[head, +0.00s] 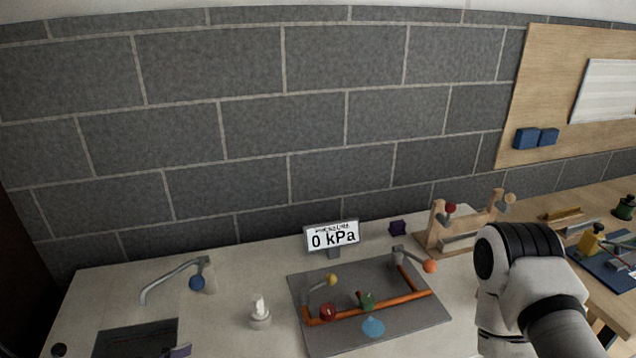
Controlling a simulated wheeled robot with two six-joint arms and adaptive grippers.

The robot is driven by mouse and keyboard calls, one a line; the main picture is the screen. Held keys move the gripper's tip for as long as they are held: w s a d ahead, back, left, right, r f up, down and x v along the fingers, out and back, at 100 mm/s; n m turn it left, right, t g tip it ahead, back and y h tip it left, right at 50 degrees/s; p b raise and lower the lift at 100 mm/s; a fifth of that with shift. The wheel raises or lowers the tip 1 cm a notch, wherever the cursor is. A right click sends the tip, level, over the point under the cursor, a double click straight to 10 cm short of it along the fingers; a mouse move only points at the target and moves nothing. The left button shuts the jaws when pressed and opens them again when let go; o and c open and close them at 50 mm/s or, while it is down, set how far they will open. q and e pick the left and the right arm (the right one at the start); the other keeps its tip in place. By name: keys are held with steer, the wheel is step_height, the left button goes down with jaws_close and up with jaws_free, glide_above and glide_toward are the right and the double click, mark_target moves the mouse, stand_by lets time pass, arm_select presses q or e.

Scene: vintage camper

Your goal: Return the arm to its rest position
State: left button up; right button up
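One of my arms (520,280) shows at the lower right as a white and black jointed link over the right end of the counter. Its gripper is outside the frame. My other gripper is not in the head view either. The arm's link hides part of the counter's right end and the gap beside the wooden table. I cannot tell whether the arm touches anything.
A grey board (420,325) with orange pipes and coloured valves lies on the counter (225,335). Behind it stands a "0 kPa" display (332,236). A wooden stand (437,228) is close to my arm. A faucet (172,278) and white bottle (259,314) are left.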

arm_select(q)
steer(key=s+f+n+g+y, duration=0.1)
steer(key=f, duration=0.2)
steer(key=s+f+n+g+y, duration=0.1)
steer(key=f, duration=0.3)
steer(key=s+f+n+g+y, duration=0.1)
steer(key=f+g, duration=0.1)
steer(key=f, duration=0.1)
steer(key=shift+s+f, duration=0.15)
steer(key=shift+f, duration=0.1)
steer(key=s+a+f+n+g+y, duration=0.2)
steer(key=s+f+n+g+y, duration=0.35)
steer(key=s+f, duration=0.75)
step_height(320, 180, down, 10)
steer(key=s+b, duration=0.1)
steer(key=b, duration=1.1)
steer(key=shift+s+g, duration=0.3)
steer(key=shift+g, duration=0.05)
arm_select(e)
step_height(320, 180, down, 13)
steer(key=shift+w+r, duration=0.2)
steer(key=shift+w, duration=0.1)
arm_select(q)
steer(key=shift+a+r, duration=0.1)
